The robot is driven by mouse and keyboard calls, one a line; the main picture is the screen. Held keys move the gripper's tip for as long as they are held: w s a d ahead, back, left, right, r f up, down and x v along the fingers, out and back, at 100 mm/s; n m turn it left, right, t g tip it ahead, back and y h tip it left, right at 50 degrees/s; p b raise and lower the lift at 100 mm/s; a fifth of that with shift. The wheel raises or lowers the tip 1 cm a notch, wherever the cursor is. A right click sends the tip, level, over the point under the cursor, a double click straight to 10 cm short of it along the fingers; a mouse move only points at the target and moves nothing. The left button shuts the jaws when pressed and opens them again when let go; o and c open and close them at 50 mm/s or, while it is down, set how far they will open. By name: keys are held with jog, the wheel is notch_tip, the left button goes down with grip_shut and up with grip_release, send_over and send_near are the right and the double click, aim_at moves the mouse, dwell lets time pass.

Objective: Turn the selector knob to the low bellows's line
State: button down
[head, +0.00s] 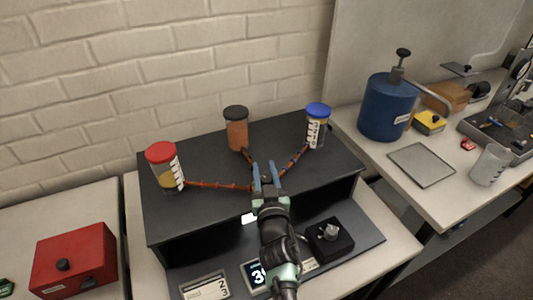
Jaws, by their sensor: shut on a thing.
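My gripper (265,172) is over the black bench top, its two blue fingers closed around a small dark part, seemingly the selector knob, where the coloured lines meet. The fingers mostly hide this part, so its pointing direction cannot be told. A red-capped clear cylinder (166,168) with yellowish content low in it stands at left. A black-capped orange-brown cylinder (237,130) stands at the back middle. A blue-capped clear cylinder (316,125) with scale marks stands at right. Orange-red lines run from the left and middle cylinders, and a dark striped line from the right one, towards my gripper.
A black box with a grey knob (331,232) sits on the lower shelf, right of my arm. Number cards (206,288) lie at the front. A red box (75,260) is at left. A blue tank (386,108) with a pump handle and a clear beaker (490,166) are at right.

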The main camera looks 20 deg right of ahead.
jog(key=n+y+p, duration=0.1)
jog(key=y+p, duration=0.1)
jog(key=p, duration=0.1)
jog(key=shift+a+r+n+t+y+p, duration=0.1)
jog(key=shift+r+n+t+y+p, duration=0.2)
jog(key=shift+n+y, duration=0.1)
jog(key=y, duration=0.1)
jog(key=n+y, duration=0.1)
jog(key=n+y+p, duration=0.1)
jog(key=shift+a+f, duration=0.25)
jog(key=y, duration=0.1)
jog(key=n+y+b, duration=0.2)
jog(key=shift+a+f, duration=0.3)
jog(key=n+y+b, duration=0.1)
jog(key=n+g+y+b, duration=0.1)
jog(key=y, duration=0.1)
jog(key=shift+s+a+g, duration=0.1)
jog(key=shift+a+g, duration=0.2)
jog(key=shift+a+r+n+g+y+b, duration=0.2)
jog(key=shift+n+g+y+b, duration=0.15)
jog(key=shift+y+b, duration=0.3)
jog(key=shift+s, duration=0.1)
jog(key=c, duration=0.5)
grip_release()
